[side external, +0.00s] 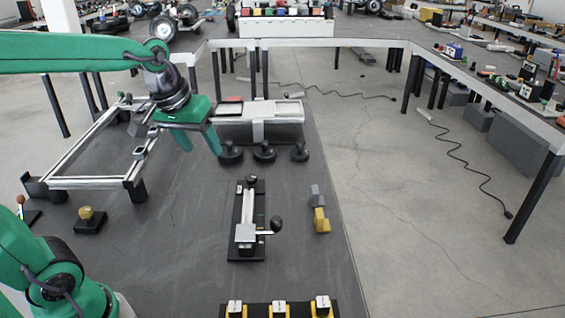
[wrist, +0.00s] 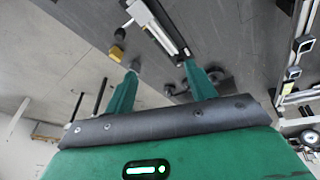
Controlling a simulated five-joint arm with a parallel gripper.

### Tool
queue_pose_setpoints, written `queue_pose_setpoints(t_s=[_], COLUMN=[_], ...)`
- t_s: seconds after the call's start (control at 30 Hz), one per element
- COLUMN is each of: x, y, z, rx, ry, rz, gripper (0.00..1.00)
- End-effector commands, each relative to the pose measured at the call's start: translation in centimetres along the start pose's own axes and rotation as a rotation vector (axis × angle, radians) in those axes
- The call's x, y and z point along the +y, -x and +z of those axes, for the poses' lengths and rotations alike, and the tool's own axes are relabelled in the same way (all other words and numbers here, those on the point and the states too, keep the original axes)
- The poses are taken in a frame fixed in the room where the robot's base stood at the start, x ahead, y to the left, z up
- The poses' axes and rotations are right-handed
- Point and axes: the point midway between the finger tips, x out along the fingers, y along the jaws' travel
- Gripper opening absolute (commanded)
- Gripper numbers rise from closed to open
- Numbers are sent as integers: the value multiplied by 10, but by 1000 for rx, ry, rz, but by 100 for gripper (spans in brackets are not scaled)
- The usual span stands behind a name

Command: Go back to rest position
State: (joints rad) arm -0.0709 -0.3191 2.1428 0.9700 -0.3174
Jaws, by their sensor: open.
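My gripper (side external: 200,143) hangs from my green arm in the upper left of the side view, above the dark table (side external: 185,235) and beside the silver chassis frame (side external: 85,183). Its green fingers are apart, and I see nothing between them. In the wrist view my gripper (wrist: 160,76) also shows spread fingers with the table beyond. The lever fixture (side external: 247,215), with a black ball handle, stands mid-table, apart from the gripper. It also shows past the fingertips in the wrist view (wrist: 152,25).
Three black knobs (side external: 264,152) stand before a grey tray unit (side external: 290,110). Grey and yellow blocks (side external: 321,221) lie right of the lever fixture. A yellow-knobbed block (side external: 88,220) sits at left. Yellow-black holders (side external: 279,309) line the front edge. Table is bare between these.

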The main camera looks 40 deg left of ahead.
Motion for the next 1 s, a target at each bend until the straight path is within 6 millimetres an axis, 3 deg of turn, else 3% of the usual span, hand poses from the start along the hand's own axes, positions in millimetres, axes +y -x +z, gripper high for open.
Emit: queue_pose_setpoints(t_s=[0.2,0.5,0.7,1.0], x=[-5,-14,-17,-18], y=[12,12,10,10], z=[42,90,104,105], rx=[54,118,138,138], ry=[-146,-324,-377,-383], rz=[25,47,52,52], gripper=[55,55,55,55])
